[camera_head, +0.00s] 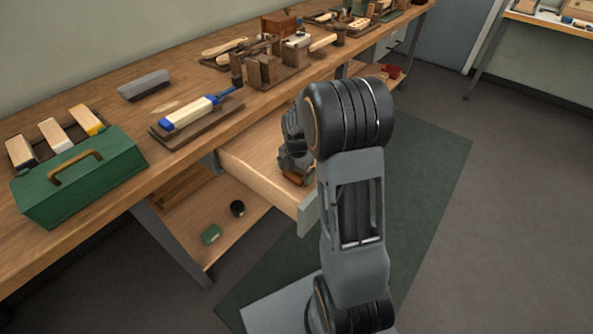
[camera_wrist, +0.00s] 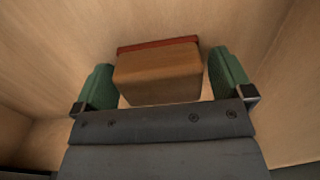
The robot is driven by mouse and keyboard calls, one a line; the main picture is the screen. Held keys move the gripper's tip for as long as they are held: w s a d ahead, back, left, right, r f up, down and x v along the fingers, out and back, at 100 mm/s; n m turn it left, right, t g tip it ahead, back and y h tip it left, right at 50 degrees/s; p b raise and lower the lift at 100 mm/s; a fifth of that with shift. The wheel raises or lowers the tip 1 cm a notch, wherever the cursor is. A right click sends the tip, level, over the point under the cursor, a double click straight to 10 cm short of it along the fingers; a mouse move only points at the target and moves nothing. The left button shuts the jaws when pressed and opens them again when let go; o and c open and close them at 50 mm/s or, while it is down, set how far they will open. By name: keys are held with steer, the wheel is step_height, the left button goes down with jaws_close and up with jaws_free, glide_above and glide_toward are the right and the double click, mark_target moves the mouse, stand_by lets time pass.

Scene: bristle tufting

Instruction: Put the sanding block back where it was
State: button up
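A brown wooden block with a red layer along its far edge (camera_wrist: 158,80) lies in the open drawer (camera_wrist: 45,60); it looks like the sanding block. My gripper's green fingers (camera_wrist: 163,85) stand on either side of the block, with a narrow gap at the right one. At the left finger the gap is too small to judge. In the head view my gripper (camera_head: 296,178) reaches down inside the drawer (camera_head: 255,172), and my arm hides the drawer's right part. The block is mostly hidden there.
The drawer walls stand close around my gripper. On the bench above are a green toolbox (camera_head: 100,175), a grey block (camera_head: 145,84), a blue-handled brush on a board (camera_head: 195,112) and several wooden tools. A lower shelf (camera_head: 215,258) holds a green item and a black round one.

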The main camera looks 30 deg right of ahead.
steer(key=shift+r, duration=0.1)
step_height(320, 180, up, 12)
steer(key=p, duration=0.3)
steer(key=s+a+r+m+t, duration=0.1)
steer(key=s+a+m, duration=0.3)
steer(key=s+m, duration=0.4)
steer(key=s+a+r+m+t, duration=0.2)
steer(key=s+a+m, duration=0.3)
steer(key=m, duration=1)
steer(key=shift+s+r, duration=0.75)
steer(key=shift+s, duration=0.65)
